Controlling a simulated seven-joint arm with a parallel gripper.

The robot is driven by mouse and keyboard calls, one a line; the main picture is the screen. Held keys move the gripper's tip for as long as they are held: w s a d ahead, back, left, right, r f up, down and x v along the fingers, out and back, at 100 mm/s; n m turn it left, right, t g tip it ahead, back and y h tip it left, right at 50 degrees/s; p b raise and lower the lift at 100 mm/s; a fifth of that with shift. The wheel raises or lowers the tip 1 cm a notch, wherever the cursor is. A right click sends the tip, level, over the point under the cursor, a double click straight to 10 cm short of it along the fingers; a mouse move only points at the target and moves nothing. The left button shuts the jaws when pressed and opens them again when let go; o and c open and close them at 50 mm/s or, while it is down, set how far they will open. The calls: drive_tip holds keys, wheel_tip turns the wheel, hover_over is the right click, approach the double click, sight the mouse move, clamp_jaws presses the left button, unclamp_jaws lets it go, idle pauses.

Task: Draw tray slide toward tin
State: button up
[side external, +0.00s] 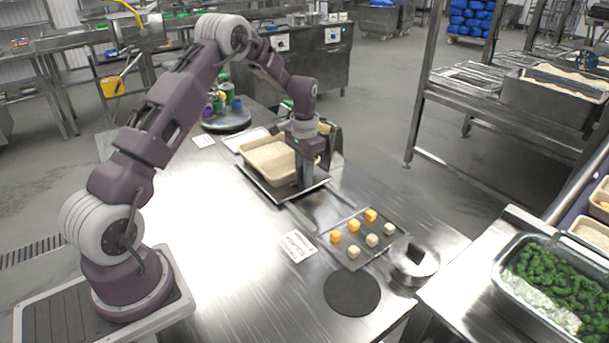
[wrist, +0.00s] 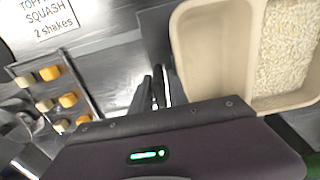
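A beige rectangular tray (side external: 262,150) holding rice sits on a dark, flat metal slide (side external: 262,190) on the steel bench. In the wrist view the tray (wrist: 182,45) is at the upper right, with rice in its right part. My gripper (side external: 305,184) points down at the slide's right side, close beside the tray. Its dark fingers (wrist: 152,90) are close together in the wrist view. I cannot tell whether they hold the slide's edge, as the contact is hidden. A round metal tin (side external: 412,272) with a dark top stands at the bench's right end.
A flat dark tray (side external: 362,238) with several orange and pale cubes lies between the slide and the tin. A printed card (side external: 296,246) and a dark round mat (side external: 352,292) lie nearer. A turntable with coloured bottles (side external: 227,120) stands behind.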

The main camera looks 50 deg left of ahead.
clamp_jaws()
drive_tip(key=shift+r, duration=0.1)
idle(1.3)
